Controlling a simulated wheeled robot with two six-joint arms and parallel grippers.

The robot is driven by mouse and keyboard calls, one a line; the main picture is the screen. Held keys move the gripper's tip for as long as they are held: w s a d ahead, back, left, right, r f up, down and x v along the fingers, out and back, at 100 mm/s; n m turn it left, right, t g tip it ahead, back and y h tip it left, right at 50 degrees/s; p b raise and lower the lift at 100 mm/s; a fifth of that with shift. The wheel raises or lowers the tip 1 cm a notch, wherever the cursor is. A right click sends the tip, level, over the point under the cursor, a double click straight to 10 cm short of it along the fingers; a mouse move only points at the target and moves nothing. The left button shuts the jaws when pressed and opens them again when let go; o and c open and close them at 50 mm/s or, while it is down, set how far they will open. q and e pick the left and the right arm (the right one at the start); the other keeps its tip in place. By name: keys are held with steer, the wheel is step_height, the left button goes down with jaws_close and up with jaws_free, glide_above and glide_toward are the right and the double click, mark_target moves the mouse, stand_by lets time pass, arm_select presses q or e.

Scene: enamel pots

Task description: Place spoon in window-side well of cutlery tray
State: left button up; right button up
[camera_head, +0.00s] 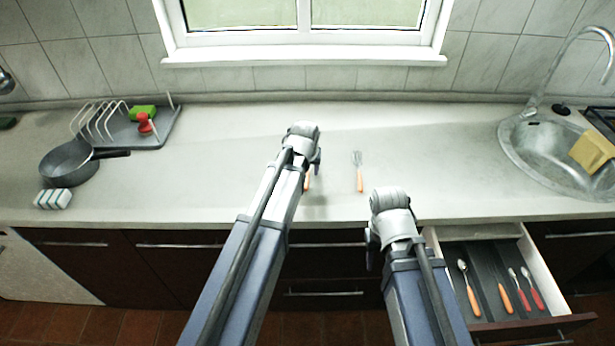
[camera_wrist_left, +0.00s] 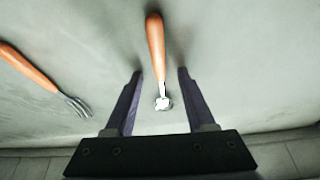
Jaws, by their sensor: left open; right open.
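An orange-handled utensil (camera_wrist_left: 155,48), apparently the spoon, lies on the worktop. In the left wrist view its small bright metal end lies between the fingers of my open left gripper (camera_wrist_left: 160,74); its exact shape is hard to tell. In the head view only a bit of its orange handle (camera_head: 308,181) shows beside my left gripper (camera_head: 314,168), which mostly hides it. My right gripper (camera_head: 372,251) is open and empty in front of the worktop edge. The dark cutlery tray (camera_head: 484,263) sits in the open drawer at the right, with another spoon (camera_head: 468,287) in it.
An orange-handled fork (camera_head: 359,172) lies right of my left gripper, also in the left wrist view (camera_wrist_left: 38,72). Several utensils lie in the drawer (camera_head: 535,328). A pan (camera_head: 68,164), sponge (camera_head: 53,199) and dish rack (camera_head: 130,128) stand left; the sink (camera_head: 545,150) is right.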

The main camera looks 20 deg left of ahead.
arm_select(q)
steer(key=shift+f, duration=0.1)
stand_by(0.5)
jaws_close()
stand_by(0.4)
